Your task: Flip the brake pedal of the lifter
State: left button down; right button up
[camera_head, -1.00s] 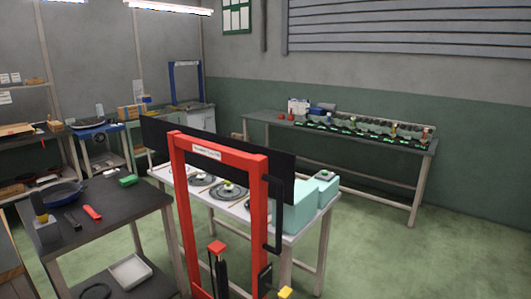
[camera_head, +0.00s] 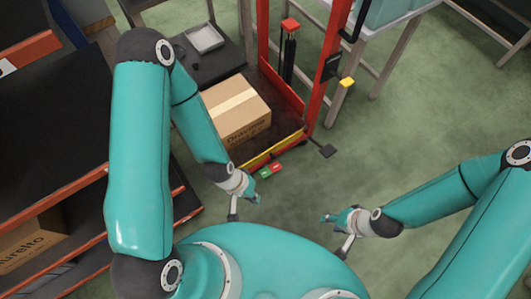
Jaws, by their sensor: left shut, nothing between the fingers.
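The lifter (camera_head: 316,98) is a red frame with a dark platform, standing at the top centre. Near its yellow-edged front, low down, are a small green pedal (camera_head: 265,174) and a small red pedal (camera_head: 277,167) side by side.
A cardboard box (camera_head: 235,109) sits on the lifter's platform. A dark shelf with orange-red edges (camera_head: 70,190) fills the left side. A pale tray (camera_head: 204,38) is at the top.

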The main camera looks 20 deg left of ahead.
aim_at(264, 173)
jog(key=z, duration=1.1)
jog(key=k, duration=0.75)
jog(key=u, duration=0.6)
jog(key=i, duration=0.95)
jog(key=u, duration=0.05)
